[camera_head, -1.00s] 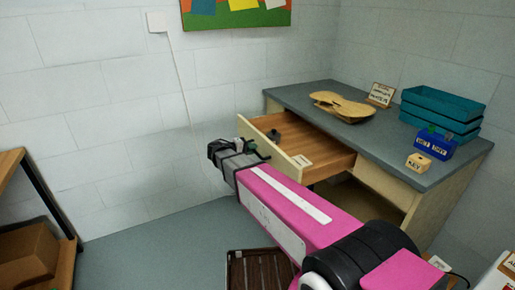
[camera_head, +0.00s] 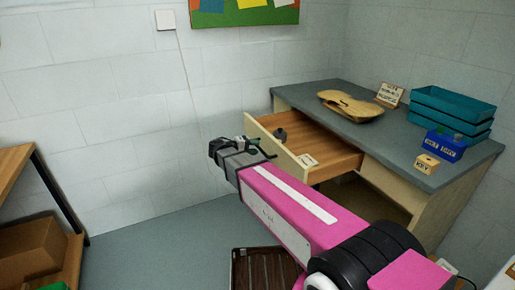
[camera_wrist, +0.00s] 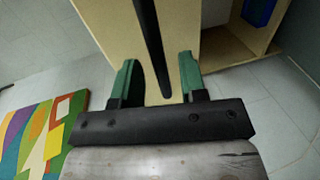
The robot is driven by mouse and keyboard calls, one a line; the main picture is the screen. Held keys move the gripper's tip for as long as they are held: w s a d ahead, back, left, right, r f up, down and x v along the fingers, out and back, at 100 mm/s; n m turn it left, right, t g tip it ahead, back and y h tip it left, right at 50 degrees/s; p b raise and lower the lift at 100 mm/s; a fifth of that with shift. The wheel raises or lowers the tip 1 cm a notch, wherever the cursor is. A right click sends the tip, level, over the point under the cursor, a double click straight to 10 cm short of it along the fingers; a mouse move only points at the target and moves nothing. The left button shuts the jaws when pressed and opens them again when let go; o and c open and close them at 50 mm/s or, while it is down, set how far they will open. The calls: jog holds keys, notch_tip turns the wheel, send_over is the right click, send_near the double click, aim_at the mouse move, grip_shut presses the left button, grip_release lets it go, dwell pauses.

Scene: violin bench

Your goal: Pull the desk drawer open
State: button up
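The desk drawer (camera_head: 330,148) stands well out from the left part of the grey-topped desk (camera_head: 310,98). Its pale front panel (camera_head: 262,132) faces my arm, and a small dark object (camera_head: 281,134) lies inside. My gripper (camera_head: 252,148) is just in front of the panel. In the wrist view, my gripper's green fingers (camera_wrist: 157,72) are apart on either side of the dark bar handle (camera_wrist: 150,40), with gaps visible on both sides. In the head view the handle is hidden or too small to tell.
A violin body (camera_head: 350,105), teal trays (camera_head: 452,108), a blue box (camera_head: 444,146) and a KEY block (camera_head: 427,164) sit on the desk. A shelf with a brown box (camera_head: 32,255) is at left. A brown slatted crate (camera_head: 262,268) lies on the floor below my arm.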

jog(key=v, duration=0.8)
jog(key=shift+a, duration=0.4)
jog(key=shift+s, duration=0.15)
